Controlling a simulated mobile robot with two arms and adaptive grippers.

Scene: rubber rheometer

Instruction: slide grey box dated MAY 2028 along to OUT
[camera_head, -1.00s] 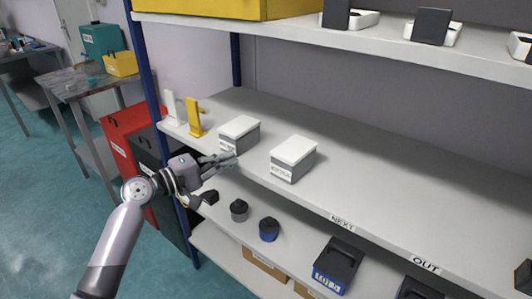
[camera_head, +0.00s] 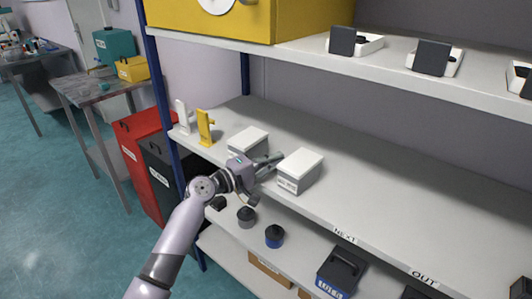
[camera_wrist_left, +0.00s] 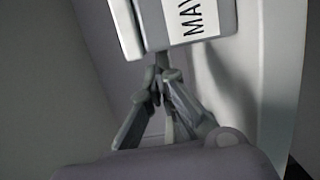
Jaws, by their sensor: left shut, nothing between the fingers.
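Two grey boxes with white lids stand on the middle shelf (camera_head: 400,205). The left one (camera_head: 248,142) is partly hidden by my left gripper. The right one (camera_head: 299,170) has a white label on its front. My left gripper (camera_head: 279,157) is shut and empty between the two boxes, its fingertips close to the left side of the right box. In the left wrist view a box (camera_wrist_left: 155,25) with a label starting "MAY" is just beyond the shut fingertips (camera_wrist_left: 155,85); touching or not I cannot tell. The OUT label (camera_head: 424,278) is on the shelf edge to the right.
A NEXT label (camera_head: 344,235) is on the shelf edge between the boxes and OUT. The shelf is clear right of the right box. A yellow stand (camera_head: 205,128) and a white stand (camera_head: 183,117) are at the left end. An upper shelf (camera_head: 300,55) hangs above.

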